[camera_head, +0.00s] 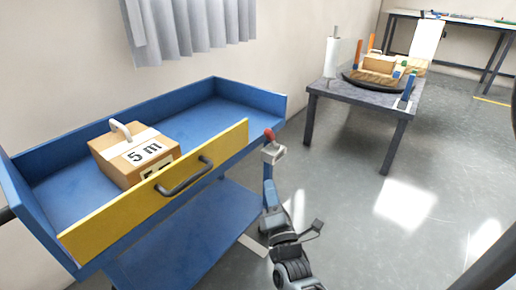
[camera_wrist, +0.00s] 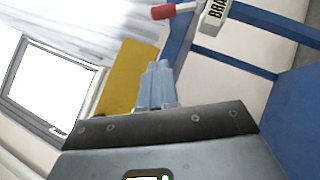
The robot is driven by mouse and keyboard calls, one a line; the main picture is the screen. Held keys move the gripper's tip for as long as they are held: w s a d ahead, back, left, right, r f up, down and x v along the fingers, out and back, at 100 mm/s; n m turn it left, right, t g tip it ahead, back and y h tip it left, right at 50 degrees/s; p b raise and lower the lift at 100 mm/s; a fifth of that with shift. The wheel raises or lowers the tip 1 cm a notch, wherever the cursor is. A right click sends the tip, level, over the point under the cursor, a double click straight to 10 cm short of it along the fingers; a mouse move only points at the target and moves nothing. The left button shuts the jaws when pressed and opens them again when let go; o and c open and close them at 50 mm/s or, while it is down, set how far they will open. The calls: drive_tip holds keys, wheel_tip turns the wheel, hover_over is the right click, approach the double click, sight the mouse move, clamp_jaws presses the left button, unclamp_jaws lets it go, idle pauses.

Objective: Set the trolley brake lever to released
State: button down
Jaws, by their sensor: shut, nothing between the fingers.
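The blue trolley (camera_head: 225,99) stands at the left in the head view. Its brake lever has a red knob (camera_head: 269,134), close to a pale bracket (camera_head: 273,152) at the trolley's near right corner. In the wrist view the red knob (camera_wrist: 163,11) sits on a thin pale rod running to a white block marked "BRA" (camera_wrist: 215,14); the rest of the label is cut off. My gripper (camera_wrist: 157,66) is shut and empty, its pale blue fingers pointing toward the lever area. The fingers appear below the knob and apart from it.
The trolley has a yellow front panel (camera_head: 215,146) with a dark handle (camera_head: 185,177). A box marked "5 m" (camera_head: 136,154) lies in its top tray. A grey table (camera_head: 337,97) stands behind right. Floor (camera_head: 360,225) to the right is clear.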

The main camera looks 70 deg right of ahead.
idle(0.3)
drive_tip(key=b, duration=0.3)
approach(268, 136)
drive_tip(key=w+d+r, duration=0.1)
drive_tip(key=w+d, duration=0.2)
drive_tip(key=w, duration=0.1)
drive_tip(key=shift+s+d+r, duration=0.15)
drive_tip(key=shift+d+r, duration=0.35)
drive_tip(key=shift+d, duration=0.25)
drive_tip(key=shift+r+p, duration=0.2)
drive_tip(key=shift+p, duration=0.3)
drive_tip(key=shift+d+r+p, duration=0.1)
drive_tip(key=shift+r+p, duration=0.05)
drive_tip(key=shift+p, duration=0.3)
drive_tip(key=shift+m+p, duration=0.3)
